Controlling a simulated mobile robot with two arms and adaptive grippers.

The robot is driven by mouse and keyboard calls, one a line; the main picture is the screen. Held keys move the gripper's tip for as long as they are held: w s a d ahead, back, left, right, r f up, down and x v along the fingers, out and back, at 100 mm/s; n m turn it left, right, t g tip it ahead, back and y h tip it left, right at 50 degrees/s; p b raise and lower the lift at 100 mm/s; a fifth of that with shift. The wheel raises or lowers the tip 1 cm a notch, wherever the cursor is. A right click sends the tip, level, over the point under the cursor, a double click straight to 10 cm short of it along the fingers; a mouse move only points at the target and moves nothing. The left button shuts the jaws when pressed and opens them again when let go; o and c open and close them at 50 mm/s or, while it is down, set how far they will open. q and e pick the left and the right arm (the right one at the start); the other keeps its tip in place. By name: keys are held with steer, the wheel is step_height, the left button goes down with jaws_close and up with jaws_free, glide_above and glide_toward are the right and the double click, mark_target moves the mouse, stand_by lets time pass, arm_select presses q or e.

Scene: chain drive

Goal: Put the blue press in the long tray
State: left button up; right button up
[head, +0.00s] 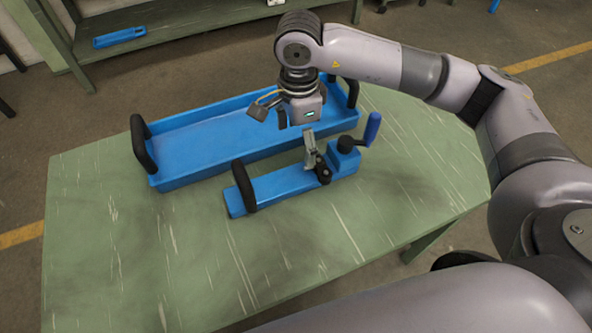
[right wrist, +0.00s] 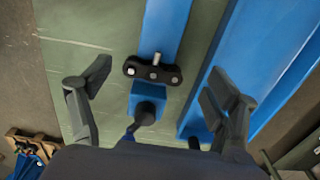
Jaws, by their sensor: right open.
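The blue press (head: 278,186) lies on the green table, in front of the long tray. It has a black arched handle at its left end, a black link with a metal pin near its middle right, and a blue-handled crank at its right end. The long blue tray (head: 215,145) is empty, with a black handle at each end. My right gripper (head: 290,122) is open and empty above the press. In the right wrist view the press (right wrist: 165,35) runs between the spread fingers (right wrist: 157,82), and the tray (right wrist: 260,55) is to the right. My left gripper is not in view.
The green table (head: 110,260) is clear at the front and left of the press. A green shelf bench (head: 180,35) stands behind, with a small blue part (head: 119,37) on its lower board. The table's edge drops to the floor all around.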

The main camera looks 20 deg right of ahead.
steer(key=p, duration=0.2)
glide_above(296, 175)
step_height(296, 175, down, 8)
steer(key=shift+s+d, duration=0.1)
steer(key=shift+s, duration=0.05)
step_height(296, 175, down, 4)
steer(key=shift+f+p, duration=0.1)
steer(key=shift+p, duration=0.55)
steer(key=shift+f, duration=0.55)
jaws_close()
steer(key=shift+w+r, duration=0.15)
steer(key=shift+w, duration=0.05)
